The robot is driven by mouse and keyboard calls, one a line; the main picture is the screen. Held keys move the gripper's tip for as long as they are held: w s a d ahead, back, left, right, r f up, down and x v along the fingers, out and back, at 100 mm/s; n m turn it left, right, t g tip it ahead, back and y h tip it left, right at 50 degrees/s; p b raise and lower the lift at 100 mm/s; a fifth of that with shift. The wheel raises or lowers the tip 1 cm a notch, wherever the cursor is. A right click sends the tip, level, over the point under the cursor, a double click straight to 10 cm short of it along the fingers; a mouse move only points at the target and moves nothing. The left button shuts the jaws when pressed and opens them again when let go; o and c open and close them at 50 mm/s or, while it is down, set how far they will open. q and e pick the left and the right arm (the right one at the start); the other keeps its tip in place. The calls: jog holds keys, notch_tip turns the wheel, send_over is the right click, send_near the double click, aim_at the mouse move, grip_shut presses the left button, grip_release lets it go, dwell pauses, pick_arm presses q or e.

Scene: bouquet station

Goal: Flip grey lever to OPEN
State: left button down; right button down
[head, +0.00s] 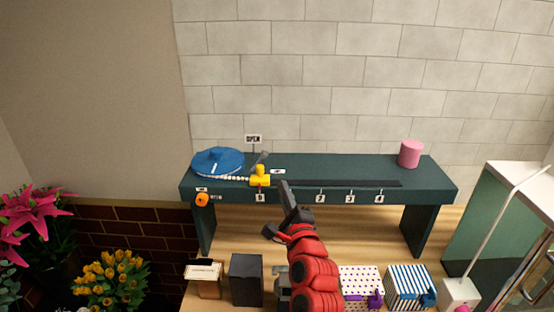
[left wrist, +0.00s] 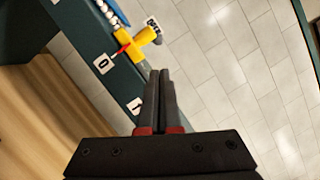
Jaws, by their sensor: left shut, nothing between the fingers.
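A thin grey lever (head: 262,158) stands tilted behind the yellow slider block on the dark green bench, just below the small OPEN sign (head: 253,139). The yellow block (head: 260,177) hides its base. In the left wrist view the yellow block (left wrist: 131,44) shows at the upper left with a small sign (left wrist: 153,24) beside it; the lever is hard to make out there. My left gripper (head: 284,184) is shut and empty, in front of the bench and right of the yellow block, apart from the lever. In the left wrist view its fingers (left wrist: 160,72) are together. My right gripper is not in view.
The green bench (head: 430,178) has a slot with number labels. A blue disc (head: 218,160) with white beads lies left of the lever. A pink cylinder (head: 410,154) stands at the right end. An orange knob (head: 202,199) is on the front. Boxes stand below.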

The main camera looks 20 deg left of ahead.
aim_at(274, 180)
pick_arm(q)
jog(key=p+x, duration=0.1)
jog(key=x, duration=0.3)
jog(key=p+x, duration=0.2)
jog(key=x, duration=0.2)
jog(key=shift+a+r, duration=0.25)
jog(key=shift+a, duration=0.15)
jog(key=shift+w+a, duration=0.3)
jog(key=shift+w, duration=0.3)
